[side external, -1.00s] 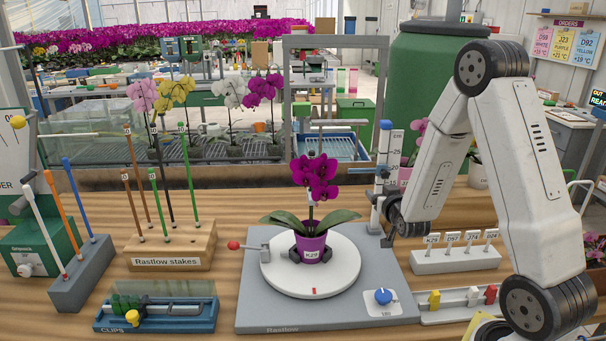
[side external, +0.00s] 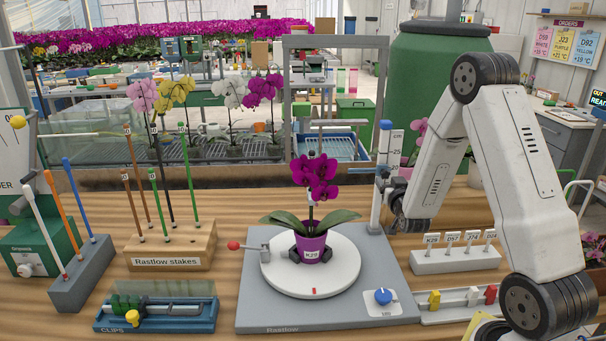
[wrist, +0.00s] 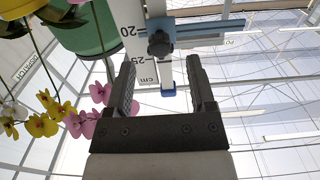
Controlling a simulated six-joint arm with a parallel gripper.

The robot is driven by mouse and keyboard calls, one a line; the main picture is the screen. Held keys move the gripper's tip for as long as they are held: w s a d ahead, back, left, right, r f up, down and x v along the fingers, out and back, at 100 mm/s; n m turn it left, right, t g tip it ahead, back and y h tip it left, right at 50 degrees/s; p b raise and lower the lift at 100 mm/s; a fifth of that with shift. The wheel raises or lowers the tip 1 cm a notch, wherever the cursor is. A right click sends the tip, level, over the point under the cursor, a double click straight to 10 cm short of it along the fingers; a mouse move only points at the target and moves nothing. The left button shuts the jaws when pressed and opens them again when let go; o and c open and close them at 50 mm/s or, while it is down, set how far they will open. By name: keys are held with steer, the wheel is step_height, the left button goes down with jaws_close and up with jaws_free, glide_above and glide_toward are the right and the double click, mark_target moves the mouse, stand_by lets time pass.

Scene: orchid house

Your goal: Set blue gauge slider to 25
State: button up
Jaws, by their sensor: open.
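The height gauge has an upright pale post (side external: 376,212) with a blue cap and a white scale plate (side external: 396,143) at the back right of the grey base. My gripper (side external: 396,194) is at the slider in the side view. In the wrist view my open gripper (wrist: 161,66) has its fingers either side of the knob's line. I cannot tell whether they touch.
A potted purple orchid (side external: 315,180) stands on the white turntable (side external: 285,283), left of the gauge. A label rack (side external: 455,261) and a clip tray (side external: 460,308) lie to the right.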

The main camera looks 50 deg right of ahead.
mark_target(386, 176)
steer(key=shift+x, duration=2.4)
jaws_close()
